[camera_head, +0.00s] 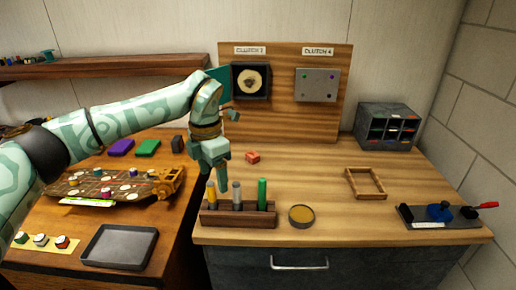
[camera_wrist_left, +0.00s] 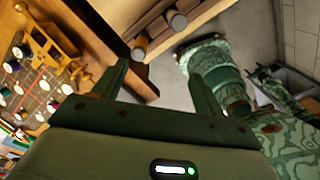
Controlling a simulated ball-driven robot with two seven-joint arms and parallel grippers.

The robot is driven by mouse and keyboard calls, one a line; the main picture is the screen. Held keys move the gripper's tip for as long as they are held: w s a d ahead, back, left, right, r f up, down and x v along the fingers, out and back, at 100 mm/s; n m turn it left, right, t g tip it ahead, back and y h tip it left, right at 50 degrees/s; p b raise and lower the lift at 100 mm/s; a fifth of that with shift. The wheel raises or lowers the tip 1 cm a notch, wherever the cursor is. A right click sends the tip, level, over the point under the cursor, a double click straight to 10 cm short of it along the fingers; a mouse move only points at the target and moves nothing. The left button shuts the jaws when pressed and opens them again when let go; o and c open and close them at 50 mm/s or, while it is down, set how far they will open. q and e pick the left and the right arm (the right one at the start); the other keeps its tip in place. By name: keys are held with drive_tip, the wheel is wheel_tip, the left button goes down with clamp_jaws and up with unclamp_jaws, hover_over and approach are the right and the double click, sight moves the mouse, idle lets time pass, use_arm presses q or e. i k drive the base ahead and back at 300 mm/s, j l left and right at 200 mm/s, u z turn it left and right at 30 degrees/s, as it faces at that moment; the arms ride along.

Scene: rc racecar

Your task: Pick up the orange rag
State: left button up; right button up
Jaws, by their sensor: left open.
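A small orange-red folded item (camera_head: 253,156), which looks like the orange rag, lies on the wooden bench near the base of the back panel. My left gripper (camera_head: 221,178) points down just left of it and nearer the camera, above the bench's left edge, behind the tool rack. In the left wrist view, the left gripper (camera_wrist_left: 158,73) has its two fingers spread, with nothing between them. I cannot make out the rag in the left wrist view. My right gripper is not in view.
A wooden rack (camera_head: 238,217) with several upright tools stands close in front of the left gripper. A round tin (camera_head: 301,216) is right of it, and a wooden frame (camera_head: 365,183) lies further right. The bench between rag and frame is clear. The back panel (camera_head: 285,115) rises behind.

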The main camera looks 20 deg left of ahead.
sight(252, 157)
drive_tip(key=i, duration=1.1)
